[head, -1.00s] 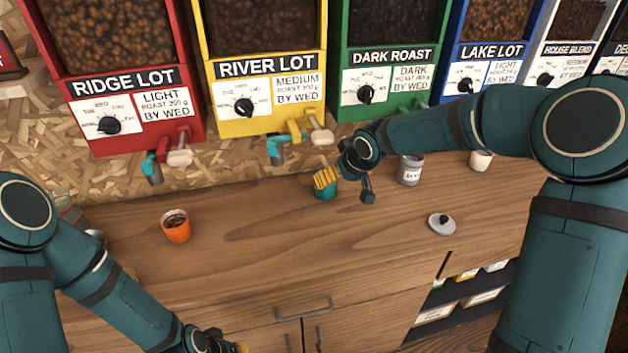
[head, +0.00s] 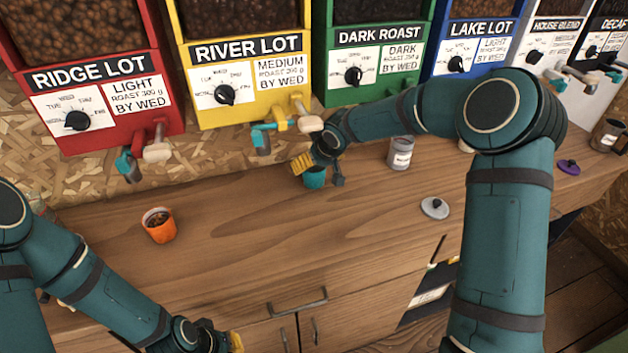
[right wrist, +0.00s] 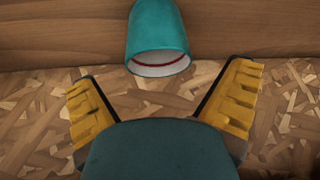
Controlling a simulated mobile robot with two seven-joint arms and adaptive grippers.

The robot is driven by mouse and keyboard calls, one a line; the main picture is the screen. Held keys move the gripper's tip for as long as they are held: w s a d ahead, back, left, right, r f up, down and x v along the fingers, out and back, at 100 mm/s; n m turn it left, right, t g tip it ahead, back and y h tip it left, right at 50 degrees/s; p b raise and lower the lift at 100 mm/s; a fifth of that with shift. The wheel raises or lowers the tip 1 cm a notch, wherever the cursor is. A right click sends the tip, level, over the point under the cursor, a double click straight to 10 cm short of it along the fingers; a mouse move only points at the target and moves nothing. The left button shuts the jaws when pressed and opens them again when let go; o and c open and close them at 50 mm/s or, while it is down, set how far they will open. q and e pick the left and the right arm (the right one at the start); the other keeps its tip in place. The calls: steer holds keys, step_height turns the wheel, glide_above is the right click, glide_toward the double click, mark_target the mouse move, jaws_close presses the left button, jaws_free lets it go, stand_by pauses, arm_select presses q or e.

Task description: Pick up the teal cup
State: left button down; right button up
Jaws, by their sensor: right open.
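The teal cup (head: 315,180) stands on the wooden counter below the river lot bin, partly hidden by my right gripper. My right gripper (head: 320,172) is open, with its yellow-padded fingers at the cup. In the right wrist view the cup (right wrist: 158,38) is at the top middle, its pale inside and a red inner line showing. There it lies between the lines of the open fingers (right wrist: 162,82), just past their tips, with no contact visible. My left gripper (head: 228,342) is at the bottom edge, mostly cut off; its opening cannot be made out.
An orange cup (head: 160,228) with dark contents stands left on the counter (head: 240,240). A grey labelled canister (head: 400,152) and a grey lid (head: 435,208) are to the right. The river lot bin's teal-handled spout (head: 262,138) hangs close to my right gripper. The counter's middle front is clear.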

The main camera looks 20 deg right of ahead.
mark_target(312, 168)
steer(key=x, duration=0.4)
steer(key=shift+w+f+b, duration=0.2)
steer(key=shift+f+b, duration=0.1)
steer(key=shift+f, duration=0.05)
steer(key=c, duration=1.2)
